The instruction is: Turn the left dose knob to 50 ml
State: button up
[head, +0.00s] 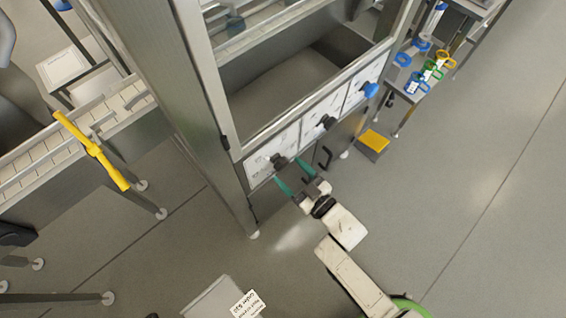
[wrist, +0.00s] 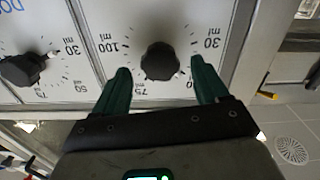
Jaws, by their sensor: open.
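The left dose knob (head: 279,161) is a dark knob on the white dial panel of the steel machine, the leftmost of the knobs in the head view. In the wrist view the same knob (wrist: 161,62) sits between the two green fingers of my gripper (wrist: 160,66). The fingers are open, with a gap on each side of the knob. Its dial shows 100 ml at upper left, 30 ml at upper right and 75 ml below; my right finger partly covers another mark. I cannot tell where the pointer stands. In the head view my gripper (head: 287,170) reaches the panel.
A middle dark knob (head: 327,121) and a blue knob (head: 370,90) lie further right on the panel. The middle knob also shows in the wrist view (wrist: 22,70). A door handle (head: 323,157) is below. A yellow-topped step (head: 374,140) stands on the floor at right.

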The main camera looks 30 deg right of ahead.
aim_at(284, 167)
jog(key=shift+w+a, duration=0.2)
jog(key=shift+w, duration=0.7)
jog(key=shift+w+a, duration=0.15)
jog(key=shift+w, duration=0.75)
jog(key=shift+c, duration=0.2)
jog(key=c, duration=1)
jog(key=shift+f+n+b, duration=0.15)
jog(key=shift+n+b, duration=0.25)
jog(key=shift+n, duration=0.3)
jog(key=o, duration=1)
jog(key=shift+o, duration=0.2)
jog(key=shift+s, duration=0.15)
jog(key=s+d, duration=0.2)
jog(key=s, duration=0.8)
jog(key=shift+s+b, duration=0.2)
jog(key=shift+b, duration=0.2)
